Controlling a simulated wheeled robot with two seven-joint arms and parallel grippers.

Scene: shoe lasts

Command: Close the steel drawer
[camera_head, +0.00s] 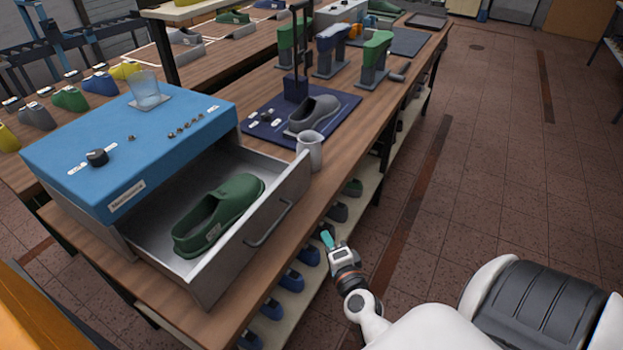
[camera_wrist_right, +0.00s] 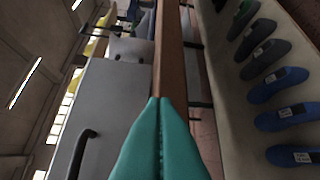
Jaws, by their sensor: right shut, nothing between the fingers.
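The steel drawer (camera_head: 205,285) is pulled out from under a blue-topped cabinet (camera_head: 130,150) on the wooden bench. A green shoe last (camera_head: 222,212) lies inside it. The drawer's front has a dark bar handle (camera_head: 268,224). In the right wrist view the grey drawer front (camera_wrist_right: 115,95) and its handle (camera_wrist_right: 78,150) are at the left. My right gripper (camera_head: 327,239) is to the right of the drawer front, apart from the handle, beyond the bench edge. Its teal fingers (camera_wrist_right: 160,140) are shut and empty. My left gripper is not in view.
A grey mug (camera_head: 310,150) stands on the bench close to the drawer's far front corner. Behind it a grey shoe last (camera_head: 315,114) sits on a dark blue mat (camera_head: 340,101). A lower shelf (camera_wrist_right: 228,100) holds several shoe lasts. The tiled floor (camera_head: 490,170) at right is clear.

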